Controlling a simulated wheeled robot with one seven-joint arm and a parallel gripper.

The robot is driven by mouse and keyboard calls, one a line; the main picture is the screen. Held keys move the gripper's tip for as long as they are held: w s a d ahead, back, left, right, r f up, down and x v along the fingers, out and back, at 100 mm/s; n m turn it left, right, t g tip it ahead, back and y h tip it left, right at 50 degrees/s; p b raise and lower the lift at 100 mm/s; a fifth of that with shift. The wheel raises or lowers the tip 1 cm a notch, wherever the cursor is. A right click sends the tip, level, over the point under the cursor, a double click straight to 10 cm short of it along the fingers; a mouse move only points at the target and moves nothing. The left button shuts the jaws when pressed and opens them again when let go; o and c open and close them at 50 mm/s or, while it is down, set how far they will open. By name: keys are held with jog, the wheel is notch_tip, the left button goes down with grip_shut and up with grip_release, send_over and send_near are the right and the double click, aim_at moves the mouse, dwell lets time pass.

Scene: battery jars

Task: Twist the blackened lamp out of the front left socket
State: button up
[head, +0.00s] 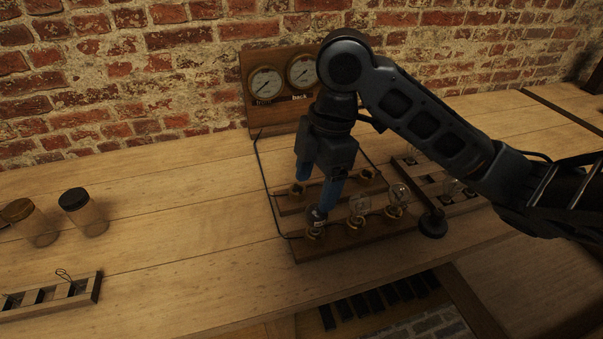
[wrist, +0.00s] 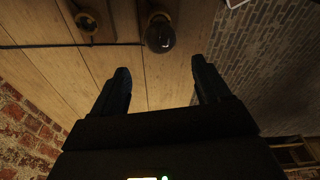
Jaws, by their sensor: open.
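The blackened lamp (head: 317,219) stands upright in the front left socket (head: 315,234) of the wooden lamp board (head: 345,245). In the wrist view the dark lamp (wrist: 160,34) lies beyond my fingertips, roughly between their lines. My gripper (head: 319,191) has blue fingers and is open and empty. It points down just above and behind the lamp in the head view; its fingertips also show in the wrist view (wrist: 160,72). One fingertip partly overlaps the lamp's top in the head view, and contact cannot be told.
Two clear lamps (head: 359,206) (head: 398,196) stand right of it in the front row. An apparently empty brass socket (head: 297,190) is behind. A round black knob (head: 432,223) is at the right. Gauges (head: 265,83) stand at the back. Jars (head: 83,212) are left; bench between is clear.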

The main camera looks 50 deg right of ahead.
aim_at(317, 204)
jog(key=shift+s+d+f, duration=0.1)
jog(key=shift+s+d, duration=0.15)
jog(key=shift+d, duration=0.15)
jog(key=shift+f+g, duration=0.2)
jog(key=shift+g, duration=0.1)
jog(key=shift+w+a+f, duration=0.1)
jog(key=shift+a+f, duration=0.1)
jog(key=shift+f, duration=1.6)
jog(key=shift+w+a+f, duration=0.1)
jog(key=shift+a+f, duration=0.1)
jog(key=shift+f, duration=1.6)
jog(key=c, duration=1.2)
jog(key=shift+f+n+b, duration=0.1)
jog(key=shift+n+b, duration=0.3)
jog(key=shift+b, duration=0.05)
jog(key=n+b, duration=0.2)
jog(key=n, duration=0.2)
jog(key=shift+n+b, duration=0.3)
jog(key=shift+b, duration=0.05)
jog(key=shift+s+n+g, duration=0.1)
jog(key=shift+n+g, duration=0.2)
jog(key=shift+n, duration=0.2)
